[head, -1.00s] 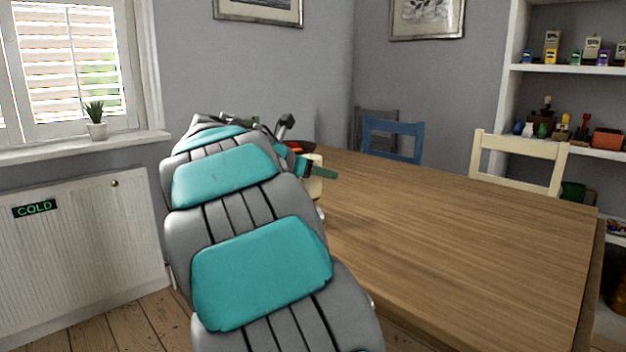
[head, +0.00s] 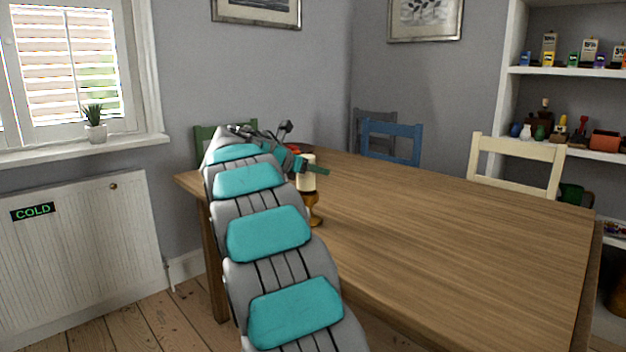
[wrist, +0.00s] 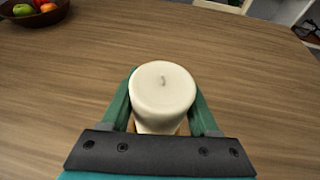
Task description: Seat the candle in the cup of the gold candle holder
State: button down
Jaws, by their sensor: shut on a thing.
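The candle (head: 305,181) is a thick cream cylinder, upright, over the near left part of the table in the head view. My gripper (wrist: 163,102) is shut on it, with a green finger on each side of the candle (wrist: 162,88) in the wrist view. The gold candle holder (head: 315,209) stands on the table directly below the candle in the head view, partly hidden by my arm. Whether the candle's base touches the cup cannot be told. In the wrist view the candle hides nearly all of the holder.
The wooden table (head: 450,235) is mostly clear. A dark bowl of fruit (wrist: 35,12) stands at its far left. Blue (head: 392,140), cream (head: 515,162) and green (head: 205,133) chairs stand around it. A shelf unit (head: 575,70) is at the right.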

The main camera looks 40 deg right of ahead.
jog(key=shift+f, duration=1.3)
jog(key=shift+c, duration=0.7)
grip_release()
jog(key=shift+f, duration=0.15)
jog(key=shift+a+r, duration=0.2)
jog(key=v, duration=1.1)
jog(key=shift+a, duration=0.25)
jog(key=shift+s+r, duration=0.1)
jog(key=shift+r, duration=0.05)
